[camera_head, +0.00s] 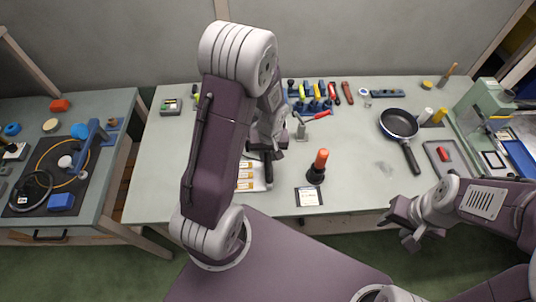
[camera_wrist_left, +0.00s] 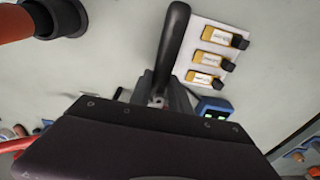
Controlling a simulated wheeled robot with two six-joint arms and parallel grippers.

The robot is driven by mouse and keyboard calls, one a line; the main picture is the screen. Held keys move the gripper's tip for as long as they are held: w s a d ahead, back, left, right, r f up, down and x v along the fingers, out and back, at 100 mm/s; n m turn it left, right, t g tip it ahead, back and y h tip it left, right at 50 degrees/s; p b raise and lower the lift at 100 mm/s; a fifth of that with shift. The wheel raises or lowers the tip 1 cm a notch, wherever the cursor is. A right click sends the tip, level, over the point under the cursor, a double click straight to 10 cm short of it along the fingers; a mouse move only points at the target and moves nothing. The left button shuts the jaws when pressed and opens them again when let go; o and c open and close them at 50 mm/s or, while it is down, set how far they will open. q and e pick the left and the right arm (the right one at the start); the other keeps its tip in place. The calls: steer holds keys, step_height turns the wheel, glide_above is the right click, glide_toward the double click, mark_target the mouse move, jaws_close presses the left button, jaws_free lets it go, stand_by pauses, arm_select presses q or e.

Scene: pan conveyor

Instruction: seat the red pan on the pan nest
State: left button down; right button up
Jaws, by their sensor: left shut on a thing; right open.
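My left gripper (camera_head: 266,150) is shut on a black handle (camera_wrist_left: 173,45) over the middle of the table; the handle also shows in the head view (camera_head: 268,172). My arm and gripper body hide whatever the handle belongs to, so I cannot tell whether it is the red pan. No red pan body shows in either view. A dark blue pan (camera_head: 398,122) with a black handle lies at the right of the table. I cannot make out the pan nest for certain. My right gripper (camera_head: 403,226) is open and empty, off the table's front edge.
An orange-topped tool (camera_head: 319,164) stands upright beside a small label card (camera_head: 308,197). A white card with yellow items (camera_wrist_left: 213,50) lies by the held handle. A grey tray (camera_head: 433,148) with a red piece is at the right. The table between is mostly clear.

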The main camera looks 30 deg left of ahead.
arm_select(q)
steer(key=shift+b, duration=0.65)
steer(key=shift+a+r+y+b, duration=0.1)
steer(key=shift+r+y+b, duration=0.4)
steer(key=shift+b, duration=0.65)
steer(key=shift+w+y+b, duration=0.1)
steer(key=shift+y+b, duration=0.2)
steer(key=shift+b, duration=0.15)
steer(key=shift+r, duration=0.1)
steer(key=shift+a, duration=0.1)
steer(key=shift+d+f+y+b, duration=0.35)
steer(key=shift+f+b, duration=0.35)
steer(key=shift+b, duration=0.65)
